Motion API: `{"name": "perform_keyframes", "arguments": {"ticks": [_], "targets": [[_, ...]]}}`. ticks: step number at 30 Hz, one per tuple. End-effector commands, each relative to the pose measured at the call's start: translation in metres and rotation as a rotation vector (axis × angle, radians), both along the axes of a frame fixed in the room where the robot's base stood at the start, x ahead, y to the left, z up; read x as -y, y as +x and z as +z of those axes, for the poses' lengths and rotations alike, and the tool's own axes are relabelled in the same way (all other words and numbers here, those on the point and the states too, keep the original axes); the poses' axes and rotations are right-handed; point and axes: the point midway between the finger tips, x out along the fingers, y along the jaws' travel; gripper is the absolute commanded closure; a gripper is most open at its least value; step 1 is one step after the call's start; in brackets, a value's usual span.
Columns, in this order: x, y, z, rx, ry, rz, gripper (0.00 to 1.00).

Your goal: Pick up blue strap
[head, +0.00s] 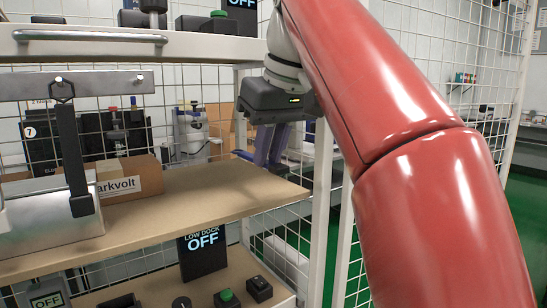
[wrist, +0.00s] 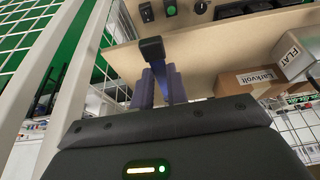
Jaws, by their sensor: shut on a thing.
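A black strap (head: 73,150) hangs from a metal rail at left. A Larkvolt carton (head: 131,185) sits on the middle shelf (head: 190,190), whose right part is bare. The low shelf holds an OFF display (head: 203,255) and buttons. A white rack post (head: 321,200) stands close right of my gripper.

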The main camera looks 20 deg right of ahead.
Motion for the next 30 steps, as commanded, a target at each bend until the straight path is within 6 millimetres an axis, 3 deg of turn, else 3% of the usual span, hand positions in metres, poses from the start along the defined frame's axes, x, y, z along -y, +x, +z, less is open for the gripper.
{"name": "perform_keyframes", "arguments": {"ticks": [18, 24, 30], "targets": [[-0.080, -0.127, -0.001, 0.003, -0.002, 0.001, 1.00], [-0.092, -0.144, 0.000, 0.001, -0.001, 0.001, 1.00], [-0.094, -0.148, 0.000, 0.000, -0.001, 0.000, 1.00]]}}
